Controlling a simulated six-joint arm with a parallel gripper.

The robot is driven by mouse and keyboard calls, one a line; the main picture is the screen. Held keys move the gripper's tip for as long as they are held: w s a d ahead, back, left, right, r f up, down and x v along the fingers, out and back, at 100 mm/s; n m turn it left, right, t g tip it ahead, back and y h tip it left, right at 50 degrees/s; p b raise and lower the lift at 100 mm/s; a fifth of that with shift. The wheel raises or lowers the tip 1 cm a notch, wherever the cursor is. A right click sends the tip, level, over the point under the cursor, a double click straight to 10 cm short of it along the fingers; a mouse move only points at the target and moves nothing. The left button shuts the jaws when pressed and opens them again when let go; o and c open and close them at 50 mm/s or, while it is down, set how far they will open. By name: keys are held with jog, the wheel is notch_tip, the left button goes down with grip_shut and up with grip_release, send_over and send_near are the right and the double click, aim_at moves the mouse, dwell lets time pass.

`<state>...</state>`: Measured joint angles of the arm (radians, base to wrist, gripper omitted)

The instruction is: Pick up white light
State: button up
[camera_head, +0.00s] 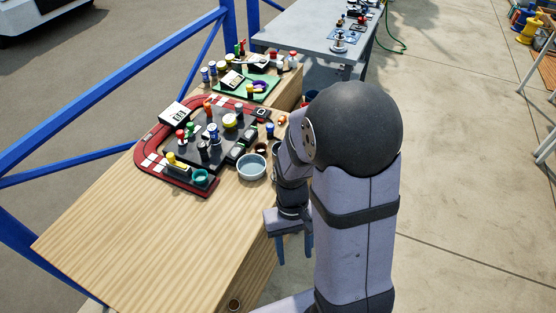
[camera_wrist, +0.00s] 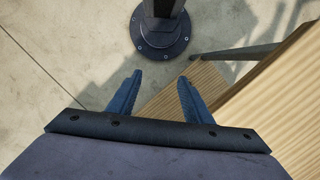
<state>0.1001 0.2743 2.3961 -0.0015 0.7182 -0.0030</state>
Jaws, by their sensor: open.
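My gripper (camera_head: 295,246) hangs beside the right edge of the wooden bench, fingers pointing down, with nothing between them. In the wrist view its two blue fingers (camera_wrist: 160,85) are spread apart over the floor and the edge of some wood. Many small items stand on a red-rimmed board (camera_head: 145,146) on the bench, left of and beyond my gripper. I cannot tell which of them is the white light. None of these items shows in the wrist view.
A grey bowl (camera_head: 251,173) stands on the wooden bench (camera_head: 130,245) near its right edge. A green mat (camera_head: 262,95) with more small items lies behind the board. The bench's near part is clear. A blue railing (camera_head: 110,77) runs along the left, and a grey table (camera_head: 300,38) stands behind.

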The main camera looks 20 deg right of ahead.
jog(key=w+d+r+t+p, duration=0.1)
jog(key=w+r, duration=0.1)
jog(key=w, duration=0.6)
jog(key=w+d+r+t+p, duration=0.1)
jog(key=w+d+r, duration=0.1)
jog(key=w, duration=0.7)
jog(key=w+d+r+t+p, duration=0.1)
jog(key=w+d+r, duration=0.1)
jog(key=w, duration=0.7)
jog(key=shift+d+r+n+p, duration=0.1)
jog(key=shift+r+n+p, duration=0.15)
jog(key=shift+n+p, duration=0.15)
jog(key=shift+s+r+n, duration=0.1)
jog(key=shift+s+n, duration=0.15)
jog(key=shift+n, duration=0.05)
jog(key=shift+s+f+p, duration=0.15)
jog(key=shift+f+p, duration=1)
jog(key=shift+f, duration=0.55)
jog(key=shift+f+p, duration=0.9)
jog(key=shift+f, duration=1.1)
jog(key=c, duration=0.8)
